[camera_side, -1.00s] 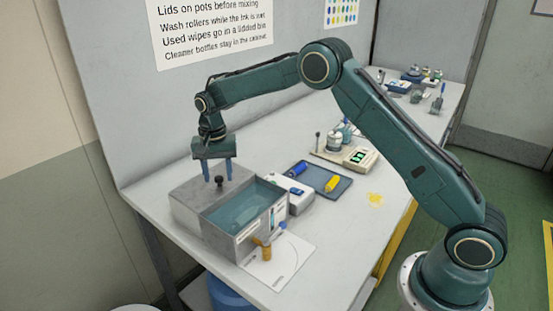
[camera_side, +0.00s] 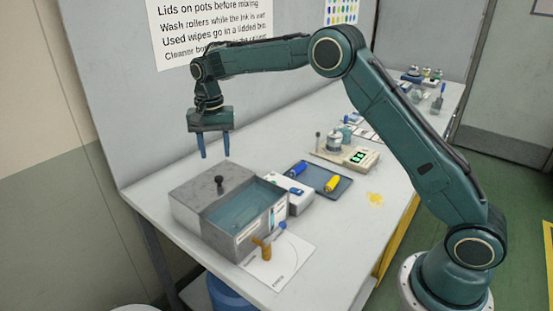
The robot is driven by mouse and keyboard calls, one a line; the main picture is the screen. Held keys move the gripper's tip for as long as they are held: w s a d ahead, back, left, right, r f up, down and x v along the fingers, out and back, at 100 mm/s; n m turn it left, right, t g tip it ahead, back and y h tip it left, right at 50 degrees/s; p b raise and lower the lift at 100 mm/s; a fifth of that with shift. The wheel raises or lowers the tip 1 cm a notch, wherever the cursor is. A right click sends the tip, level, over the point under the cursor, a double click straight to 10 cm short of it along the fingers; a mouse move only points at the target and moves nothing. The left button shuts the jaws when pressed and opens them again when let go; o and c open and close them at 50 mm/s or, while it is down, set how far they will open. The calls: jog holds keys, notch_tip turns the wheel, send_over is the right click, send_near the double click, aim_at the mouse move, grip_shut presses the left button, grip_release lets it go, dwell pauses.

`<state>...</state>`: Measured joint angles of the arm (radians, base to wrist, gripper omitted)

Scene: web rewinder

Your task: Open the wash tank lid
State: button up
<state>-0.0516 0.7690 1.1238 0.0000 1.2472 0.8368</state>
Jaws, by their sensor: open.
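The wash tank (camera_side: 244,241) is a grey box at the near left of the bench. Its grey lid (camera_side: 195,190) lies over the left and back part, with a dark knob (camera_side: 220,184) standing on it. The right part is uncovered and shows blue-green liquid (camera_side: 241,211). My gripper (camera_side: 214,156) hangs above the back of the tank, pointing down, with its two blue fingers apart and empty. The fingertips are clear of the lid and the knob.
A small white box (camera_side: 298,192) stands against the tank's right side. Behind it is a dark tray (camera_side: 322,180) with blue and yellow rollers. A scale (camera_side: 346,156) with a pot is farther back. An orange-handled tool (camera_side: 263,250) lies on white paper (camera_side: 285,262) in front.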

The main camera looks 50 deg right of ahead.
notch_tip(320, 180, up, 6)
dwell(0.4)
jog(key=s+d+r+n+t, duration=0.1)
jog(key=s+r+n, duration=0.1)
jog(key=s+r, duration=0.55)
jog(key=s+d+r+n+t, duration=0.15)
jog(key=s+r, duration=0.25)
jog(key=s, duration=0.7)
jog(key=s+f+n+t, duration=0.1)
jog(key=s+f+n, duration=0.1)
jog(key=s, duration=0.9)
jog(key=s+f+n+t, duration=0.2)
jog(key=s+f+n, duration=0.1)
jog(key=s, duration=0.8)
jog(key=shift+d+f, duration=0.25)
jog(key=shift+f, duration=0.35)
